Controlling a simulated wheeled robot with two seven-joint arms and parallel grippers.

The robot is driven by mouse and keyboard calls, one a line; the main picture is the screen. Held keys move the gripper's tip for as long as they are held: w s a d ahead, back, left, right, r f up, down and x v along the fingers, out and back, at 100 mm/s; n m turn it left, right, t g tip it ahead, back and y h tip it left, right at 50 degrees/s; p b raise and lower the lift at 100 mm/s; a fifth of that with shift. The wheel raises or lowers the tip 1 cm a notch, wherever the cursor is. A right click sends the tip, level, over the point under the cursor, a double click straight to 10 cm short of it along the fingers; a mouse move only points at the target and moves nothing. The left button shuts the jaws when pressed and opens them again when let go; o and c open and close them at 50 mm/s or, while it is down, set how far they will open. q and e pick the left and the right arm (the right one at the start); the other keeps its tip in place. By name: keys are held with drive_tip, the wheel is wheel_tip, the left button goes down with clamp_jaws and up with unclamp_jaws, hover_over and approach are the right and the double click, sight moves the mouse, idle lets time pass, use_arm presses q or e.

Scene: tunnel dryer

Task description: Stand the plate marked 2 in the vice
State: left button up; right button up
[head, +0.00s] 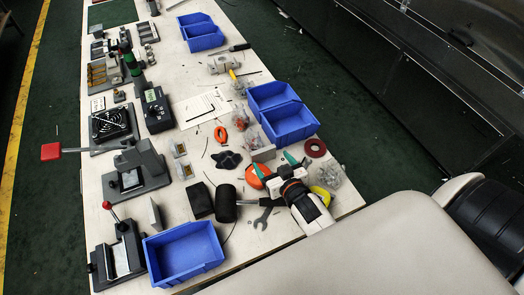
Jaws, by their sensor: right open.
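No number 2 can be read on any plate from here. A thin grey plate-like piece (155,214) stands tilted on the white table at the left. I cannot tell for certain which fixture is the vice. Another fixture (118,258) with a red ball knob stands at the near left. My right gripper (289,172) is over the near right part of the table, among tools, open; its fingertips are hard to make out. My left gripper is not in view.
Blue bins stand at the near edge (184,254), at the right (288,122) and at the far end (203,38). A black mallet (226,204), a wrench (264,218) and a red ring (315,148) lie near my right gripper. A fan unit (110,124) stands at the left.

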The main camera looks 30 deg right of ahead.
sight(263, 150)
drive_tip(key=x, duration=0.3)
drive_tip(key=shift+s, duration=0.1)
drive_tip(key=p+x, duration=0.1)
drive_tip(key=x, duration=0.4)
drive_tip(key=shift+f, duration=0.2)
drive_tip(key=shift+r, duration=0.1)
drive_tip(key=c, duration=0.9)
drive_tip(key=shift+o, duration=0.2)
